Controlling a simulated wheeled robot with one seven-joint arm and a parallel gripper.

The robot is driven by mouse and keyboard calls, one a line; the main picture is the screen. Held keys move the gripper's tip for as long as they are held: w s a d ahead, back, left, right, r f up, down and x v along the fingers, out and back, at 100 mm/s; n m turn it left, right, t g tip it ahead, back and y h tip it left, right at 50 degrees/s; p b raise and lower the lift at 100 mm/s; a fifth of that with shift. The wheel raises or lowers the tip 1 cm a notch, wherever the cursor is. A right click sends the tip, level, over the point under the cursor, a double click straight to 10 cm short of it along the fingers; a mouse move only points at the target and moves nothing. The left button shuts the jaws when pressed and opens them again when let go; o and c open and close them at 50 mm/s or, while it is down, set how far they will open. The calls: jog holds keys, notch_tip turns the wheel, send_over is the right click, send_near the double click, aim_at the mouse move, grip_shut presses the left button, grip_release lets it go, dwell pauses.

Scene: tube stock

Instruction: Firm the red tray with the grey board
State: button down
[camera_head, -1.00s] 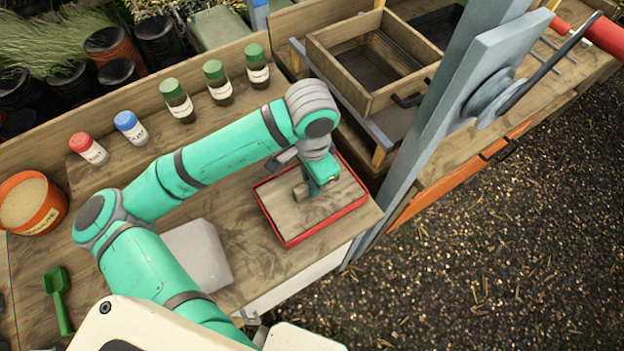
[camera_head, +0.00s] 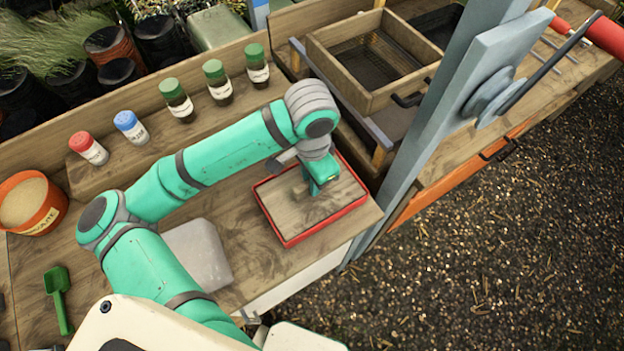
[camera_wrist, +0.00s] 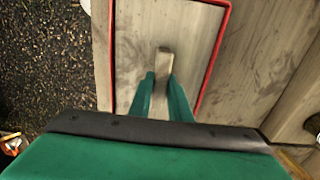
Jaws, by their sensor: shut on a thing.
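The red tray (camera_head: 288,243) lies on the wooden bench near its right end; its red rim also shows in the wrist view (camera_wrist: 215,60). The grey board (camera_head: 285,205) lies inside the rim and covers nearly all of the tray's inside. In the wrist view the board (camera_wrist: 135,40) has a short upright grip (camera_wrist: 165,58) at its middle. My gripper (camera_head: 308,188), also in the wrist view (camera_wrist: 162,80), is shut on this grip, pointing down. What is under the board is hidden.
An orange pot (camera_head: 38,215) and a green scoop (camera_head: 58,295) are farther left. Several capped bottles (camera_head: 175,98) line the back shelf. A grey post (camera_head: 415,130) stands right of the tray.

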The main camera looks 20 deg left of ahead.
jog(key=shift+r, duration=4)
jog(key=shift+w, duration=0.1)
